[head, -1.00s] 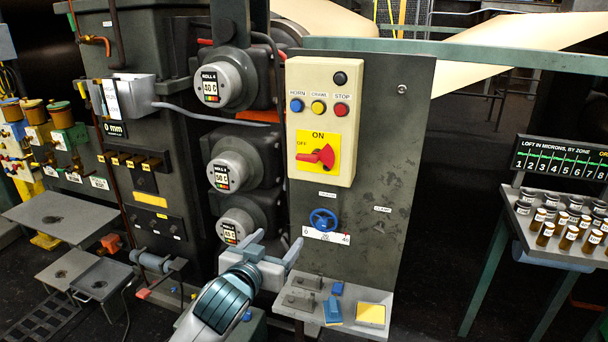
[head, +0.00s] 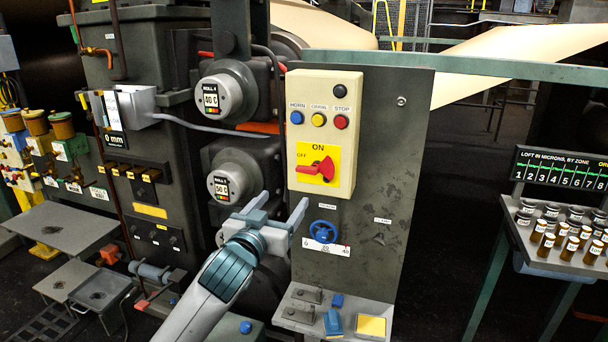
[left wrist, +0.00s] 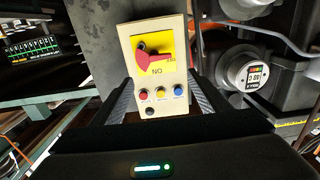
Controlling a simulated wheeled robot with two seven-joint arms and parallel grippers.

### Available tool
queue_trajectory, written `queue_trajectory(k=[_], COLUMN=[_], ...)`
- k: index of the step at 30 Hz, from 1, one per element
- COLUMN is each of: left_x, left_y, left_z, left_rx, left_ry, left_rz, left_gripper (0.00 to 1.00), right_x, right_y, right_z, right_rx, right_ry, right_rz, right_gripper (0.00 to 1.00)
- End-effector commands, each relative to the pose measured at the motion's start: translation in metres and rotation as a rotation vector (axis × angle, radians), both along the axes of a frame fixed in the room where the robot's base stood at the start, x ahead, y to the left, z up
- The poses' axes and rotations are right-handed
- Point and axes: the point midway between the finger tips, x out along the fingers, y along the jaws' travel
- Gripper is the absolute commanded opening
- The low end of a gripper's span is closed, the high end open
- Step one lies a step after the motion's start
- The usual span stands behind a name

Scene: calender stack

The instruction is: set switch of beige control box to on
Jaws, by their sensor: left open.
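The beige control box (head: 345,88) is fixed upright on a grey panel. Its red switch handle (head: 320,169) sits on a yellow plate (head: 335,152) with ON at the top and OFF at the left. The handle points left, toward OFF. Above are blue, yellow and red buttons and a black knob. My left gripper (head: 283,203) is open and empty, just below and left of the box, apart from the switch. In the left wrist view the box (left wrist: 178,105) appears upside down between the open fingers (left wrist: 160,82), with the red handle (left wrist: 152,57) visible. My right gripper is not seen.
A blue handwheel (head: 323,231) is below the box, near the gripper's right finger. A small shelf (head: 300,325) with blue and yellow blocks sticks out lower down. Roll housings (head: 238,172) stand at the left. A rack of jars (head: 555,265) is at the right.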

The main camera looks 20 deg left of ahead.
Motion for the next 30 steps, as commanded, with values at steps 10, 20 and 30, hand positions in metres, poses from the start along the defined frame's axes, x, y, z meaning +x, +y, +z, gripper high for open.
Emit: queue_trajectory(k=[10,20,30], left_x=[0.048,0.102,0.149], left_y=[-0.001,-0.003,-0.005], left_z=[0.002,0.002,0.001], left_rx=[0.001,0.0,0.0], left_ry=[0.002,0.002,0.002], left_rz=[0.002,0.002,0.001], left_gripper=[0.69,0.69,0.69], right_x=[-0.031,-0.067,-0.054], right_y=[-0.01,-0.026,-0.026], right_z=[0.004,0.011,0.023], right_rx=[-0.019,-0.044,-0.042], right_ry=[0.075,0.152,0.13], right_rz=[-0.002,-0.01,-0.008], right_gripper=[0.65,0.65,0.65])
